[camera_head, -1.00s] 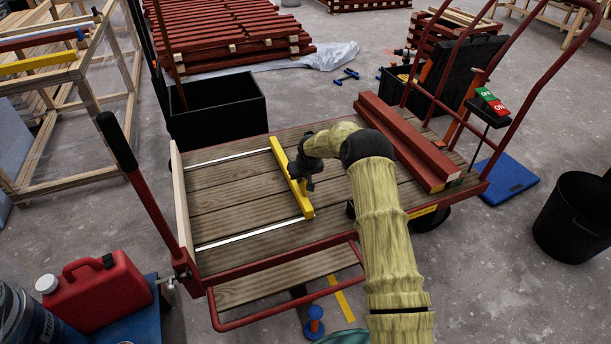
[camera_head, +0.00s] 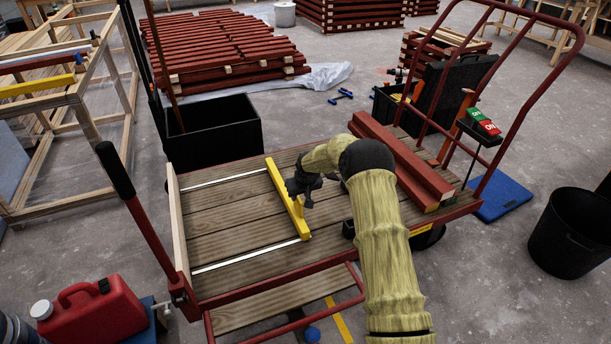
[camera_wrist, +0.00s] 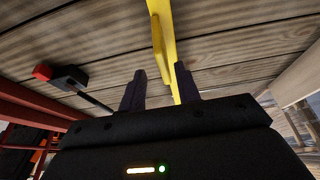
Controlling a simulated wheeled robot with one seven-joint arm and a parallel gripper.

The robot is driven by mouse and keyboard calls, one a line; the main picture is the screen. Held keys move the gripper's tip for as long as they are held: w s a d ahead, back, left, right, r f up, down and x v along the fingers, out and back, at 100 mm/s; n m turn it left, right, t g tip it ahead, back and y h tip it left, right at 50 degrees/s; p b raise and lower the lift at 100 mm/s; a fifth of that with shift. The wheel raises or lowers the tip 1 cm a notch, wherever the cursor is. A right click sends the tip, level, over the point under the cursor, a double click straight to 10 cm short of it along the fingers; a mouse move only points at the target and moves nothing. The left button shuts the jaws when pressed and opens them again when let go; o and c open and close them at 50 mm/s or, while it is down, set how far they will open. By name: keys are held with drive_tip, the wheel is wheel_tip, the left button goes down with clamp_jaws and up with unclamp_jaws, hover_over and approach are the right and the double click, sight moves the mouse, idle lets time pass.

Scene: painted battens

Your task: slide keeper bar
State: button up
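The keeper bar, taken to be the yellow bar (camera_head: 296,219), lies across the slatted wooden deck (camera_head: 225,219) of the red-framed cart. It meets the right ends of two pale metal rails (camera_head: 245,256). My gripper (camera_head: 297,190) is at the bar's middle, partly covering it from the right. In the wrist view the yellow bar (camera_wrist: 162,40), with a raised strip along it, runs down between my two dark fingers (camera_wrist: 160,88). The fingers stand apart, with bare wood showing between the left finger and the bar. The bar's lower part is hidden behind the gripper body.
Red battens (camera_head: 400,160) lie on the deck right of my arm. A pale wooden strip (camera_head: 178,225) edges the deck's left end. A black bin (camera_head: 212,135) stands behind the cart. A red can (camera_head: 92,312) is at front left. The deck between the rails is clear.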

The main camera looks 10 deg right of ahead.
drive_tip(key=p+v, duration=0.4)
drive_tip(key=v, duration=0.9)
drive_tip(key=shift+r+p, duration=0.3)
drive_tip(key=shift+p, duration=0.05)
drive_tip(key=s+d+r+m+g+p, duration=0.1)
drive_tip(key=s+r, duration=0.4)
drive_tip(key=s, duration=0.7)
drive_tip(key=s+d+r+m+h+p, duration=0.15)
drive_tip(key=s+r, duration=0.35)
drive_tip(key=s, duration=0.7)
drive_tip(key=s+d+r+g+p, duration=0.1)
drive_tip(key=s+r+p, duration=0.1)
drive_tip(key=s+r, duration=0.65)
drive_tip(key=w+p+v, duration=0.2)
drive_tip(key=p+v, duration=1.5)
drive_tip(key=p, duration=0.1)
drive_tip(key=w+d+r+p+v, duration=0.1)
drive_tip(key=w+p+v, duration=0.1)
drive_tip(key=p+v, duration=1.5)
drive_tip(key=shift+w+r+p, duration=0.2)
drive_tip(key=shift+r+p, duration=0.1)
drive_tip(key=shift+p, duration=0.9)
